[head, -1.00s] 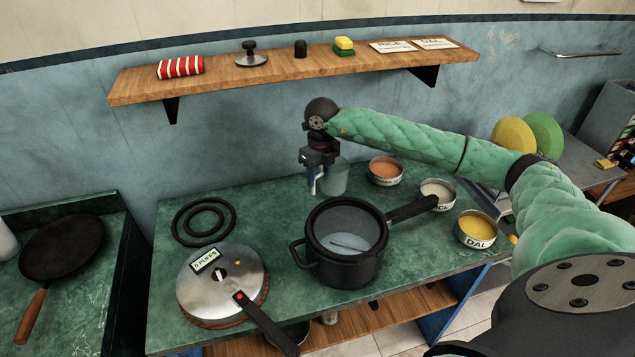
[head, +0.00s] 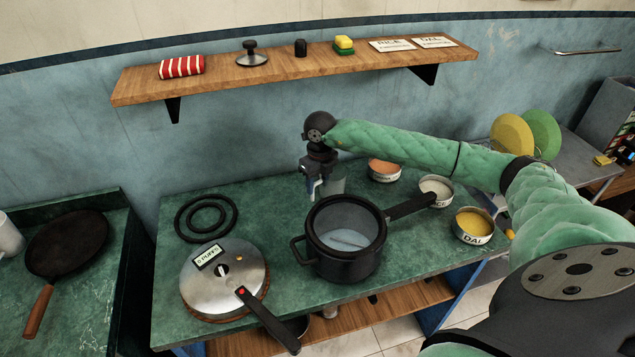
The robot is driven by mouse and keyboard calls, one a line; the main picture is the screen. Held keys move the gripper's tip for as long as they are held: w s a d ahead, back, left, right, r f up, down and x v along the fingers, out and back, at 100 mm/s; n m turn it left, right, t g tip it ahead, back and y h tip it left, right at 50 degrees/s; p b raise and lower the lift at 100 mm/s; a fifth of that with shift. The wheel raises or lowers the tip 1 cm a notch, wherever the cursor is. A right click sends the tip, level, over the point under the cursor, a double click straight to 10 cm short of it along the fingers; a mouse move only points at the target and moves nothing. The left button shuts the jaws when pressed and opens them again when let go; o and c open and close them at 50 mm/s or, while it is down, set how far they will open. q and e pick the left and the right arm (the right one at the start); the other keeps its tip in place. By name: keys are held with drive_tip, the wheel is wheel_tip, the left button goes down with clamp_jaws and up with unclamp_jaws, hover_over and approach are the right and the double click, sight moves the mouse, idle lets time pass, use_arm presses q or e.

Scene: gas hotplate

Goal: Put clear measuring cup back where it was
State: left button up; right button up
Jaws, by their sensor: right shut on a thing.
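The clear measuring cup (head: 335,181) is behind the black pot on the green counter, partly hidden by my gripper and the pot's rim. My right gripper (head: 316,190) points down at the cup's left side and is shut on it. I cannot tell whether the cup's base touches the counter. The pot (head: 345,262) stands open with pale liquid inside. My left gripper is not in view.
Bowls of orange food (head: 384,171), rice (head: 436,190) and dal (head: 474,224) stand right of the cup. The pot's handle (head: 411,206) reaches toward the rice bowl. A cooker lid (head: 215,290) and black rings (head: 206,219) lie at left. A shelf (head: 300,67) hangs above.

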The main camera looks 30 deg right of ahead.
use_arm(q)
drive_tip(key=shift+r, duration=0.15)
use_arm(e)
drive_tip(key=shift+f, duration=0.1)
drive_tip(key=o, duration=1.2)
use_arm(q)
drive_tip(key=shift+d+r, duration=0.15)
use_arm(e)
drive_tip(key=shift+o, duration=0.2)
drive_tip(key=shift+r, duration=0.5)
use_arm(q)
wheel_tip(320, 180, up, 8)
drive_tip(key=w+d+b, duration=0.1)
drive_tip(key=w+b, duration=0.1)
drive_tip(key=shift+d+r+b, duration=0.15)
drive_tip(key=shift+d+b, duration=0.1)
drive_tip(key=shift+b, duration=0.15)
use_arm(e)
drive_tip(key=r, duration=0.6)
drive_tip(key=shift+d+r, duration=0.2)
drive_tip(key=shift+r, duration=0.2)
